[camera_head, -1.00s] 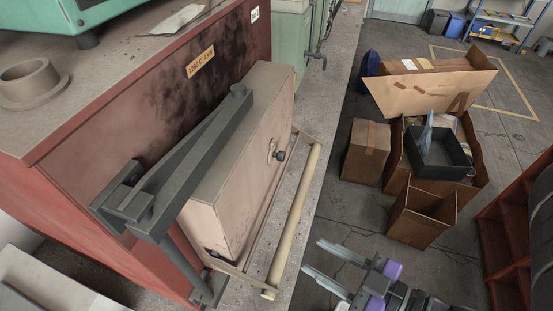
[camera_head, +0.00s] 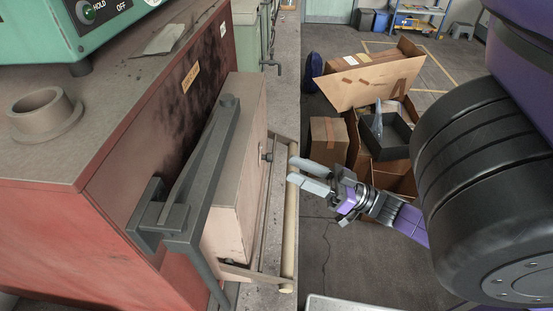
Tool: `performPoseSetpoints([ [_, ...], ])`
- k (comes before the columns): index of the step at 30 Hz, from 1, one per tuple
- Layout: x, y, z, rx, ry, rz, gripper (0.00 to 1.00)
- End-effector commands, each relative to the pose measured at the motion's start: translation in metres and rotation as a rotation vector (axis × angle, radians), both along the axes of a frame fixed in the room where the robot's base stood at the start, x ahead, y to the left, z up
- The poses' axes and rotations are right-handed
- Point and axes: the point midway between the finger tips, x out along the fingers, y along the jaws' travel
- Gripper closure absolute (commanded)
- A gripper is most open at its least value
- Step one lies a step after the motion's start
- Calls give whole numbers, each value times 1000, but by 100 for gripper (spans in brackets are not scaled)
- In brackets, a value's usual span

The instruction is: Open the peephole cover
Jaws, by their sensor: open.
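The red furnace (camera_head: 60,215) has a pale pink door block (camera_head: 232,200) on its right side. The small peephole cover with its black knob (camera_head: 267,157) sits on the door's outer face, seen nearly edge-on, so I cannot tell its exact position over the hole. My gripper (camera_head: 290,169) is open and empty, its two grey fingers pointing left toward the knob. A gap shows between the fingertips and the knob. The fingers overlap the upper part of the door's beige handle bar (camera_head: 290,235) in the picture; I cannot tell whether they touch it.
A dark hinge arm (camera_head: 205,165) runs across the door block. A green device (camera_head: 90,35) and a grey ring (camera_head: 45,113) stand on the furnace top. Cardboard boxes (camera_head: 325,140) lie on the floor beyond my gripper. Open floor shows below my arm.

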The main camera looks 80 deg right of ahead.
Motion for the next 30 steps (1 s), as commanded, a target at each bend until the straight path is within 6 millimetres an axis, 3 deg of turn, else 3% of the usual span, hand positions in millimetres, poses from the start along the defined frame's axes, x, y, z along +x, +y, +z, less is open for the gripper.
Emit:
performPoseSetpoints([
  [9,41,1,19,-1,0,1,59],
  [21,49,1,20,-1,1,-1,59],
  [27,48,1,20,-1,1,-1,98],
  [30,48,1,20,-1,1,-1,100],
])
